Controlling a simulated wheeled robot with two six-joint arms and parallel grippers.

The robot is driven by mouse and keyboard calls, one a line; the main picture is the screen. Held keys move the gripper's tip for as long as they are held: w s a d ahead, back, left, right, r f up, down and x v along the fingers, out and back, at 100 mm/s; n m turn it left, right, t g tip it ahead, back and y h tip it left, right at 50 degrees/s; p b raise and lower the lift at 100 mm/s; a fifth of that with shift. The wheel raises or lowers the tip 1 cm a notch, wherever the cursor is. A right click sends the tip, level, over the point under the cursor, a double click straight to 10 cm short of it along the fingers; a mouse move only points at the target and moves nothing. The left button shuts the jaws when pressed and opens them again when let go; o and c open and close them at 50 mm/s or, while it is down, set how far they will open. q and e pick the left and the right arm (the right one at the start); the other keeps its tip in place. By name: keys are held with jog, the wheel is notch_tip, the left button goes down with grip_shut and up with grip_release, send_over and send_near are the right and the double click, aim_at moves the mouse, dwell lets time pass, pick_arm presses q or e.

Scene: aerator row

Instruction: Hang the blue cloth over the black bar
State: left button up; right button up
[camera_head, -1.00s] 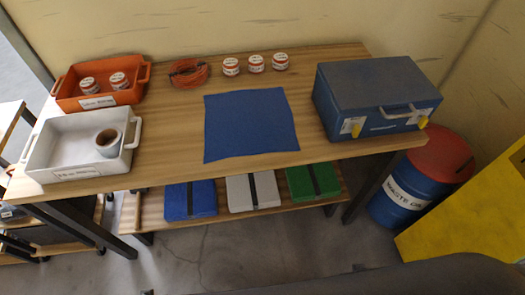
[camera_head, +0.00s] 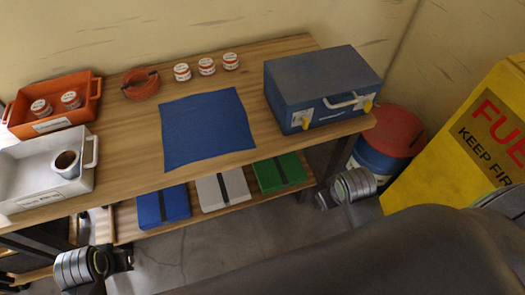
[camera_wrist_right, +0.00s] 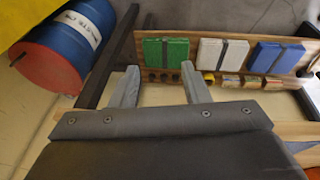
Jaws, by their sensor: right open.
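The blue cloth (camera_head: 208,128) lies flat and spread out on the wooden table (camera_head: 125,185), near its front edge. No gripper touches it. My left gripper (camera_head: 122,258) is low in front of the table at the left; its fingers are too small and dark to read. My right gripper (camera_head: 325,198) is low in front of the table's right end, below the blue case. In the right wrist view my right gripper (camera_wrist_right: 160,88) has its two grey fingers apart with nothing between them. I cannot pick out a separate black bar; a dark table leg (camera_wrist_right: 108,58) shows beside the right fingers.
A blue case (camera_head: 322,85), several small jars (camera_head: 207,66), an orange cord coil (camera_head: 140,84), an orange bin (camera_head: 52,104) and a white bin (camera_head: 45,172) stand on the table. Boxes (camera_head: 222,190) lie on the lower shelf. A drum (camera_head: 388,135) and yellow cabinet (camera_head: 455,130) stand right.

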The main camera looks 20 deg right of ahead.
pick_arm(q)
jog(key=w+d+f+m, duration=0.1)
jog(key=w+d+m, duration=0.15)
jog(key=w, duration=0.65)
pick_arm(e)
jog(key=w+a+n, duration=0.2)
jog(key=w+a, duration=0.1)
jog(key=w, duration=0.6)
pick_arm(q)
jog(key=m+g+h, duration=0.1)
jog(key=m+g, duration=0.2)
jog(key=m, duration=0.2)
send_near(170, 166)
pick_arm(e)
jog(key=n+g+y, duration=0.1)
jog(key=n+g, duration=0.2)
jog(key=n, duration=0.3)
send_near(250, 145)
pick_arm(q)
jog(key=shift+a+f, duration=0.1)
jog(key=shift+f, duration=3.2)
pick_arm(e)
jog(key=shift+f, duration=3.3)
pick_arm(q)
jog(key=shift+f, duration=0.2)
pick_arm(e)
jog(key=shift+d+f, duration=0.1)
jog(key=shift+f, duration=0.1)
